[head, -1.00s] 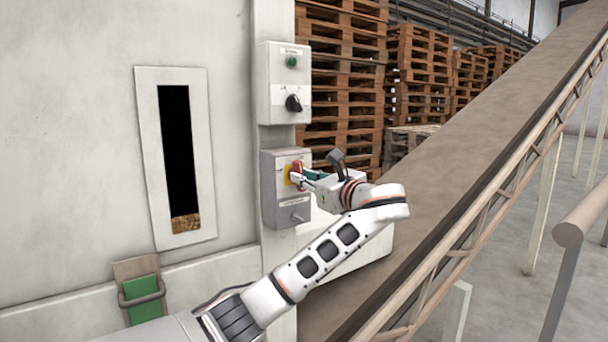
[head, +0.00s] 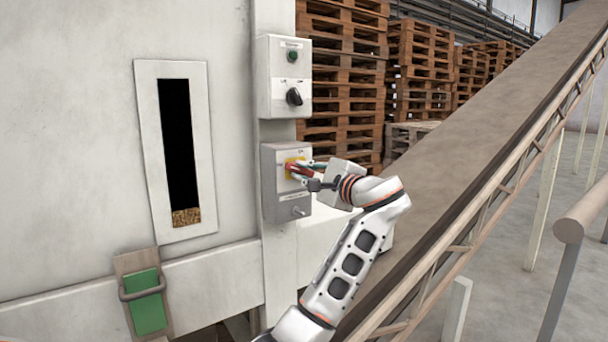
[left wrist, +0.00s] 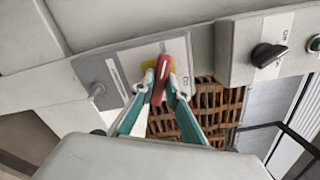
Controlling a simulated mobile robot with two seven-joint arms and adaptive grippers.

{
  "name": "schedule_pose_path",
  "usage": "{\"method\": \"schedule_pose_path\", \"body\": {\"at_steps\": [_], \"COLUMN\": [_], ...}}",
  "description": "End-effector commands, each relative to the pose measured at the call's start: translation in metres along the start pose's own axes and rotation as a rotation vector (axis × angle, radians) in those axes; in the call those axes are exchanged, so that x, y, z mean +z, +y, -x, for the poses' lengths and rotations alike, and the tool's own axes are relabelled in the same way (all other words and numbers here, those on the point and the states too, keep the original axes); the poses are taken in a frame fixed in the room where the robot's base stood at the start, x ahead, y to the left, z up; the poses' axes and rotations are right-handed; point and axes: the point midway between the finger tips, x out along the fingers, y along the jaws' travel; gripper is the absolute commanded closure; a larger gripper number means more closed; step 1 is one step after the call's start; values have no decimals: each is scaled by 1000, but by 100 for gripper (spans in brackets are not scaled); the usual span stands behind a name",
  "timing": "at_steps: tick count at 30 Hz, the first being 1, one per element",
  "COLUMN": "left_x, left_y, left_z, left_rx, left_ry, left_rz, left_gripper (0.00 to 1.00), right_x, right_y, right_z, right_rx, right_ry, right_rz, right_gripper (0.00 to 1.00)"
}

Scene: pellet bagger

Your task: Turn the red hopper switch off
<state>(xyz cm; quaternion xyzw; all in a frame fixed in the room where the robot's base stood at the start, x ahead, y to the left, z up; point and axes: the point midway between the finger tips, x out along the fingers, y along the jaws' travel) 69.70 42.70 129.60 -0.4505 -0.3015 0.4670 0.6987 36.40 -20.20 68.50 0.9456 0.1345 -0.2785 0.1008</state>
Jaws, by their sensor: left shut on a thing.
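The red switch handle (head: 293,170) sits on a yellow plate (head: 289,163) on the lower grey control box (head: 271,195). My left gripper (head: 300,171) is at the box front, its fingers shut on the red handle. In the left wrist view the handle (left wrist: 162,77) lies between the two teal-sided fingers (left wrist: 162,88). It lies roughly crosswise to the line of the two boxes, so about level on the panel. The fingers hide part of the handle and some panel markings in the head view. My right gripper is not in view.
An upper box (head: 283,82) carries a green button (head: 292,56) and a black knob (head: 294,97). A small metal toggle (head: 298,211) sits below the red switch. A sloping conveyor (head: 480,140) runs at the right, with pallet stacks (head: 342,60) behind.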

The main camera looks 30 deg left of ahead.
Motion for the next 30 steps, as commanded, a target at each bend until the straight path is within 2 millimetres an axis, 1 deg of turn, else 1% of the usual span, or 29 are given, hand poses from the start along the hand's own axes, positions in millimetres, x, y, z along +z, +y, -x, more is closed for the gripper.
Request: {"method": "schedule_pose_path", "body": {"at_steps": [6,15,22,30], "left_x": [-1,-1,0,0], "left_y": [2,2,2,1], "left_z": [0,0,0,0], "left_rx": [3,2,1,1], "left_ry": [1,1,0,0], "left_rz": [186,362,425,443], "left_gripper": [100,100,100,100], "right_x": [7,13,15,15], "right_y": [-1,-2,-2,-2], "right_z": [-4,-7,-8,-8], "right_rx": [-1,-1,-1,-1], "right_ry": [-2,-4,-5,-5], "right_rz": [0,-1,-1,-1], "right_gripper": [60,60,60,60]}}
